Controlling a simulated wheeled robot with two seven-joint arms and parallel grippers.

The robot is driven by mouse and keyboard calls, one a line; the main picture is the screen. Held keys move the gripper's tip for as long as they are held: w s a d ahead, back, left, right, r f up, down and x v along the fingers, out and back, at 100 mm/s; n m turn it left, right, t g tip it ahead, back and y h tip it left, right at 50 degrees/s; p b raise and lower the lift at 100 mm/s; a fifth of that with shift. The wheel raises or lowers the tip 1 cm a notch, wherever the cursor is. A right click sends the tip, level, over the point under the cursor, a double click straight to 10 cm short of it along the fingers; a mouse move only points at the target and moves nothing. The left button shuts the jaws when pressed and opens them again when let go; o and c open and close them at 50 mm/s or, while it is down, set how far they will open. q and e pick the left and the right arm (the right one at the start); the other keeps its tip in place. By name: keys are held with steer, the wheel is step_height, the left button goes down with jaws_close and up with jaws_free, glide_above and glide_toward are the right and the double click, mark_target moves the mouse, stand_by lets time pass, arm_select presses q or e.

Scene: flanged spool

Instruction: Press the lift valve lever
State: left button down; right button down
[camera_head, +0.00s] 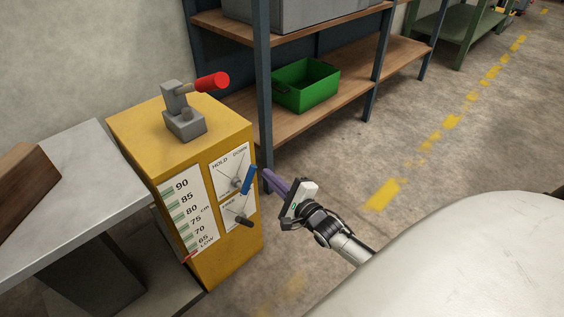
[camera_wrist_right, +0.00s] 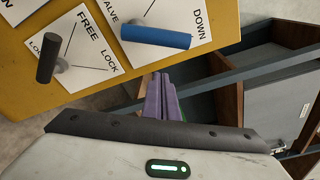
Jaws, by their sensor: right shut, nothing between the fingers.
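The lift valve lever has a blue handle (camera_head: 249,180) on the front of the yellow cabinet (camera_head: 222,120), over a plate marked HOLD and DOWN. In the wrist view the blue handle (camera_wrist_right: 155,37) lies nearly level across its plate, its free end toward DOWN. My right gripper (camera_head: 266,174) is shut and empty, its purple fingers just right of the blue handle in the head view. In the wrist view the fingertips (camera_wrist_right: 158,78) show below the handle with a gap in the picture; I cannot tell the true distance. My left gripper is not in view.
A black lever (camera_wrist_right: 47,62) on a FREE/LOCK plate sits beside the blue one. A grey fixture with a red handle (camera_head: 212,82) tops the cabinet. A height scale (camera_head: 187,212) is on its front. Shelving with a green bin (camera_head: 306,86) stands behind; floor at right is clear.

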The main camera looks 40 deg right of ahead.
arm_select(q)
steer(key=shift+p, duration=0.35)
arm_select(e)
steer(key=shift+s+a+r, duration=0.1)
steer(key=shift+a+r, duration=0.4)
steer(key=shift+a, duration=0.35)
steer(key=shift+s+a+r, duration=0.1)
steer(key=shift+a+r, duration=0.4)
steer(key=shift+a, duration=0.35)
steer(key=shift+a, duration=0.1)
